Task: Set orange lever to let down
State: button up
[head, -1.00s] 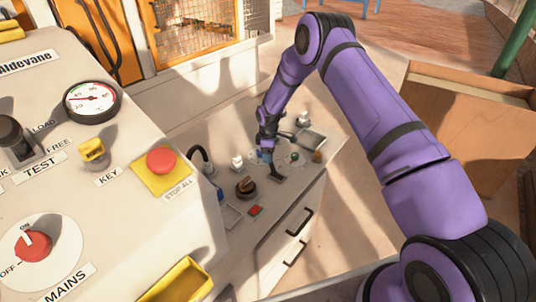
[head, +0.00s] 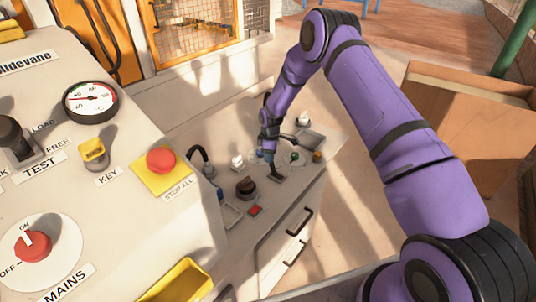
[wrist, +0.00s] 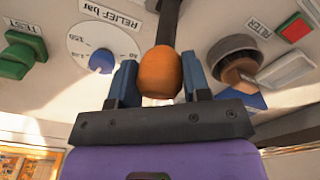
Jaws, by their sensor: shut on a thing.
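The orange lever knob (wrist: 158,72) sits in the middle of the wrist view, on a dark stem that runs up out of the top of the picture. My gripper (wrist: 159,80) has its blue fingers on either side of the knob and is shut on it. In the head view my gripper (head: 268,154) reaches down to the low bench panel, small and far off. The orange knob is hidden there behind the gripper. The lever's own label is not readable in either view.
Near the lever are the RELIEF bar dial (wrist: 100,60), a green TEST switch (wrist: 20,55), and a brown knob (wrist: 236,60) marked FILTER. In the head view, a cabinet with a red STOP ALL button (head: 161,160) stands left. A cardboard box (head: 470,120) stands right.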

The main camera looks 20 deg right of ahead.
jog(key=shift+s+d+r+t+y, duration=0.2)
jog(key=shift+s+d+t+y, duration=0.2)
jog(key=shift+s+d+t, duration=0.15)
jog(key=s+d+f+t+y, duration=0.1)
jog(key=s+d+t+y, duration=0.2)
jog(key=s, duration=0.4)
jog(key=shift+d+t, duration=0.65)
jog(key=shift+d, duration=0.2)
jog(key=o, duration=1.3)
jog(key=shift+d, duration=0.1)
jog(key=shift+r, duration=0.1)
